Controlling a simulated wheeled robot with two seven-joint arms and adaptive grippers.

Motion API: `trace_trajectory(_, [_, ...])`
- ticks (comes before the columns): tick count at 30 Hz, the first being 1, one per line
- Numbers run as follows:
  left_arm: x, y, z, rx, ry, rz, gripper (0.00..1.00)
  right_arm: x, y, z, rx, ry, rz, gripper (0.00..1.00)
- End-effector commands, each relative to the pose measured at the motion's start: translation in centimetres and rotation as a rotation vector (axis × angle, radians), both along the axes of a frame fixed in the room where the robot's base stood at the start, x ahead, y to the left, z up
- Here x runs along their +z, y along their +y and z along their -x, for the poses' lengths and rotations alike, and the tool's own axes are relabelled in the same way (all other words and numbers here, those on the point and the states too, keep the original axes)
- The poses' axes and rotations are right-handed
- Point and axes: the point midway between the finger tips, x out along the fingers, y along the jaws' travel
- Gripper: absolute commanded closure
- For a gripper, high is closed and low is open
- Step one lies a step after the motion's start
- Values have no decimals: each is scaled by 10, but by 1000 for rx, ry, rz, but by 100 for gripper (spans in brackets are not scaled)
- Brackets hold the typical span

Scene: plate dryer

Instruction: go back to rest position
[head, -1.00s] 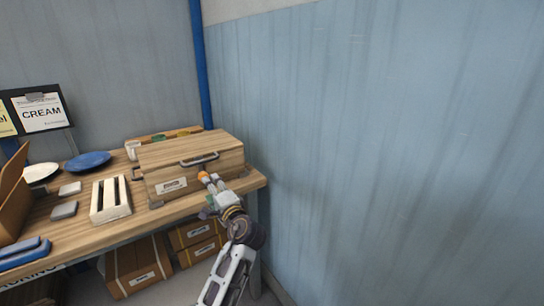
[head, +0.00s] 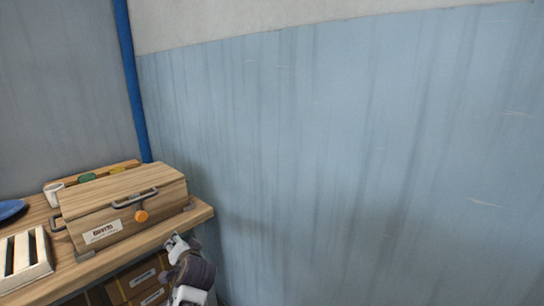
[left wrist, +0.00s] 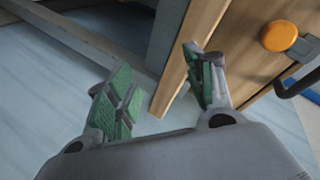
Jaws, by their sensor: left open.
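My left gripper (head: 178,243) is at the bottom of the head view, just off the front right edge of the table. In the left wrist view, its green-padded fingers (left wrist: 160,82) are spread apart with nothing between them. A wooden box (head: 125,205) with a dark front handle (head: 135,198) and an orange knob (head: 141,216) stands on the table, apart from the gripper. The orange knob also shows at the upper right in the left wrist view (left wrist: 279,36). My right gripper is not in view.
The wooden table (head: 150,238) ends close to the blue wall (head: 330,160) on the right. A white slotted rack (head: 27,262), a blue plate (head: 10,208) and a white cup (head: 53,194) are at left. Boxes (head: 138,280) sit under the table.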

Motion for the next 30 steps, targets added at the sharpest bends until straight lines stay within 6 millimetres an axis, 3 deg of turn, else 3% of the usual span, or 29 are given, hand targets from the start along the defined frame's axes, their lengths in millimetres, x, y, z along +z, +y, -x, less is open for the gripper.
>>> trace_trajectory(10, [-67, -48, -1, -89, 73, 341, 47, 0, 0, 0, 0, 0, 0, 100])
trace_trajectory(17, [-135, -80, 24, -127, 197, 545, 47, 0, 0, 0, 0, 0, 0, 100])
trace_trajectory(24, [-222, -108, 84, -143, 381, 713, 47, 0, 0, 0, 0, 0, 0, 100])
trace_trajectory(30, [-284, -115, 143, -120, 513, 777, 47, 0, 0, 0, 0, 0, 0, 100])
